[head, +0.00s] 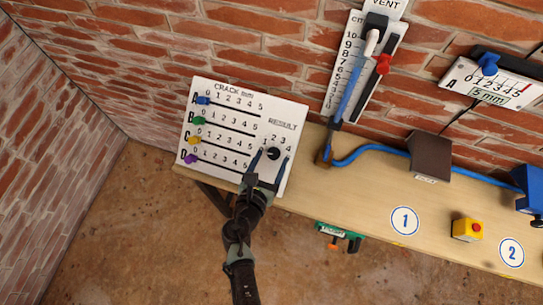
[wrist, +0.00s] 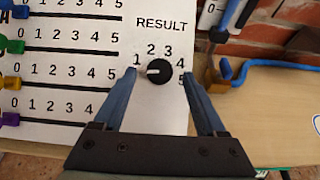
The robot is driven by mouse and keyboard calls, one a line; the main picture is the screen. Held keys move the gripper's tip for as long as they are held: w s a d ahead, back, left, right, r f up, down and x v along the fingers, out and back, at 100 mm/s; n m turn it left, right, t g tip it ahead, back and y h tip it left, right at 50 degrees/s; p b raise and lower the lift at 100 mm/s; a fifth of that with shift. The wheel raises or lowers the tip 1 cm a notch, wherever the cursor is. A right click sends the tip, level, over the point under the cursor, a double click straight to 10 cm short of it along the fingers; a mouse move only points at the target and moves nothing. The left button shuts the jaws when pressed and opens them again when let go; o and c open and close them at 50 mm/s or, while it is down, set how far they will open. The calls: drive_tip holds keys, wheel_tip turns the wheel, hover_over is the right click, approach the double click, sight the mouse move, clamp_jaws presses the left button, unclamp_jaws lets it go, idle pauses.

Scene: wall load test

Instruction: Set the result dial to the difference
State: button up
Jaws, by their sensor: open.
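The white crack board (head: 235,152) leans on the wall, with rows A to D numbered 0 to 5. The blue (head: 202,100), green (head: 198,121), yellow (head: 194,140) and purple (head: 190,159) sliders sit at the left ends of their rows, near 0. The black result dial (wrist: 158,72) is on the board's right side; it also shows in the head view (head: 273,154). Its white mark points left, near or below 1; the 0 is hidden. My gripper (wrist: 158,78) is open, with one finger on each side of the dial, apparently not touching it.
A vent gauge (head: 353,65) with a blue tube and red pointer (head: 383,63) stands right of the board. A wall gauge (head: 492,85) reads "5 mm". The bench (head: 350,200) carries a brown box (head: 430,157) and yellow button box (head: 467,230). A green tool (head: 338,236) hangs at its front.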

drive_tip(key=shift+w+d+f, duration=0.2)
drive_tip(key=shift+w+f, duration=0.05)
drive_tip(key=shift+w, duration=0.4)
clamp_jaws()
